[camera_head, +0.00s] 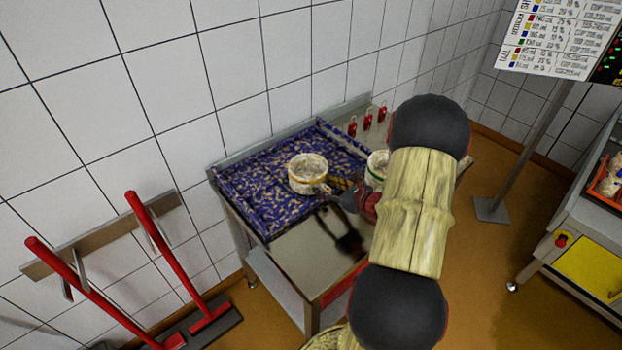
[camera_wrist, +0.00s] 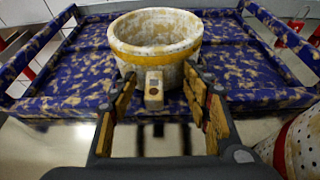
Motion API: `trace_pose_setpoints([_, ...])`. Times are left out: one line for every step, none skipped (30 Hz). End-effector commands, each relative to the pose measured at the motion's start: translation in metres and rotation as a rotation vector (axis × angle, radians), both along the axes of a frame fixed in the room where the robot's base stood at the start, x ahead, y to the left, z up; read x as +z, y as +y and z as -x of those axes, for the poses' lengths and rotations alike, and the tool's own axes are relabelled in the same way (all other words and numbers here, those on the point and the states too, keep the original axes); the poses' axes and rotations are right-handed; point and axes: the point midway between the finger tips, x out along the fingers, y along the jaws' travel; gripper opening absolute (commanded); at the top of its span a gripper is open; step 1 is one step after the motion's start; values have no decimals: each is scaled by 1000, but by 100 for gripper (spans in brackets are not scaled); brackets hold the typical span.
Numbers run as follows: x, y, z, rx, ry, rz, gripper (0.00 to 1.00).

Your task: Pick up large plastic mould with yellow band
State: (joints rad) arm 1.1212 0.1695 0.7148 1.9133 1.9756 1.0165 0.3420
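The large whitish mould with a yellow band (camera_head: 308,174) stands upright on a blue, tan-spotted mat on the table. In the wrist view the mould (camera_wrist: 156,40) is straight ahead, with a small block-like tab (camera_wrist: 153,92) on its near side. My gripper (camera_wrist: 158,80) is open, its two wood-coloured fingers either side of the tab with gaps showing. The fingertips are close to the mould's near wall; I cannot tell whether they touch it. In the head view my gripper (camera_head: 332,187) reaches the mould's right front side.
Another whitish mould with a green band (camera_head: 376,168) stands right of it, partly hidden by my arm. The mat (camera_head: 255,205) has raised edges. Bare metal tabletop (camera_head: 315,250) lies in front. Red-handled tools (camera_head: 165,245) stand left.

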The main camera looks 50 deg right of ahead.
Motion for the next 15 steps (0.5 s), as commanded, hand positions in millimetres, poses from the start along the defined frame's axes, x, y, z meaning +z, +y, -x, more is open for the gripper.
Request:
trace_pose_setpoints([-1, 1, -1, 3, 0, 0, 32])
trace_pose_setpoints([-1, 2, -1, 4, 0, -1, 31])
trace_pose_setpoints([-1, 2, -1, 4, 0, -1, 28])
trace_pose_setpoints([-1, 2, -1, 4, 0, -1, 27])
trace_pose_setpoints([-1, 2, -1, 4, 0, -1, 25])
trace_pose_setpoints([-1, 2, -1, 4, 1, -1, 23])
trace_pose_setpoints([-1, 2, -1, 4, 0, -1, 21])
trace_pose_setpoints([-1, 2, -1, 4, 1, -1, 19])
trace_pose_setpoints([-1, 2, -1, 5, 1, -1, 17])
trace_pose_setpoints([-1, 2, -1, 5, 1, -1, 15])
trace_pose_setpoints([-1, 2, -1, 5, 1, -1, 14])
trace_pose_setpoints([-1, 2, -1, 5, 1, -1, 11])
trace_pose_setpoints([-1, 2, -1, 5, 1, 0, 10])
trace_pose_setpoints([-1, 2, -1, 5, 1, 0, 8])
trace_pose_setpoints([-1, 2, -1, 6, 1, -1, 6])
